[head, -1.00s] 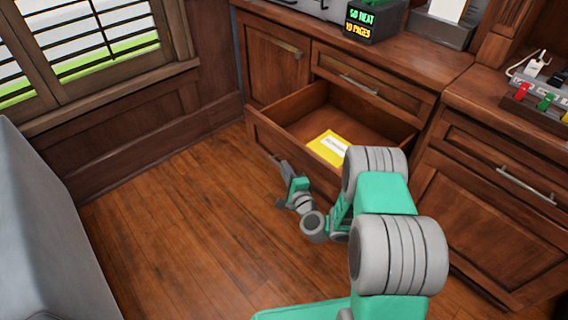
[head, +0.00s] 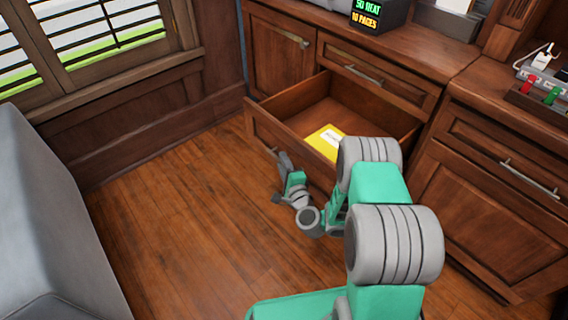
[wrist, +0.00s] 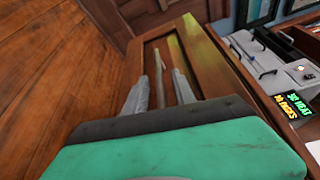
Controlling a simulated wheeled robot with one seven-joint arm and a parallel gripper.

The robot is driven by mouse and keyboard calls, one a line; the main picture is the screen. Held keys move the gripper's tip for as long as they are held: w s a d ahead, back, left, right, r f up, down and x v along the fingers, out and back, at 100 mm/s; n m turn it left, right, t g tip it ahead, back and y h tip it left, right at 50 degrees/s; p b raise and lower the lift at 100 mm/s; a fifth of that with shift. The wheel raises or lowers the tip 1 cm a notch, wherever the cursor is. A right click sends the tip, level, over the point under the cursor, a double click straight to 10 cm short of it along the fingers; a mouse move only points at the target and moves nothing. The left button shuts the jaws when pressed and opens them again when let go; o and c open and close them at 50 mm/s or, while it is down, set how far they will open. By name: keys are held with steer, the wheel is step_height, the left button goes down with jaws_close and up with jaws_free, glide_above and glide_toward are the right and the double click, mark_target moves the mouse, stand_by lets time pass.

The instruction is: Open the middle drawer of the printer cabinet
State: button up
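The printer cabinet (head: 270,62) has its middle drawer (head: 285,135) pulled far out, and the inside shows. A yellow envelope (head: 322,139) with a white label lies in it. My gripper (head: 284,160) is low at the outer face of the drawer front. In the wrist view my gripper (wrist: 159,85) has its two fingers apart, one on each side of the bar handle (wrist: 158,66). A gap shows between the handle and each finger. The drawer front (wrist: 200,60) also fills the middle of the wrist view. My arm hides the drawer's right front part in the head view.
The drawer above, with its handle (head: 362,75), is closed. A display box (head: 375,14) stands on the cabinet top. Another cabinet (head: 480,180) stands at right. A grey piece (head: 50,220) stands at left, with free wood floor (head: 190,220) between.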

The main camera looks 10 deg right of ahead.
steer(key=s+d, duration=0.1)
steer(key=s, duration=0.6)
steer(key=shift+s+d+r, duration=0.15)
steer(key=shift+s+r, duration=0.15)
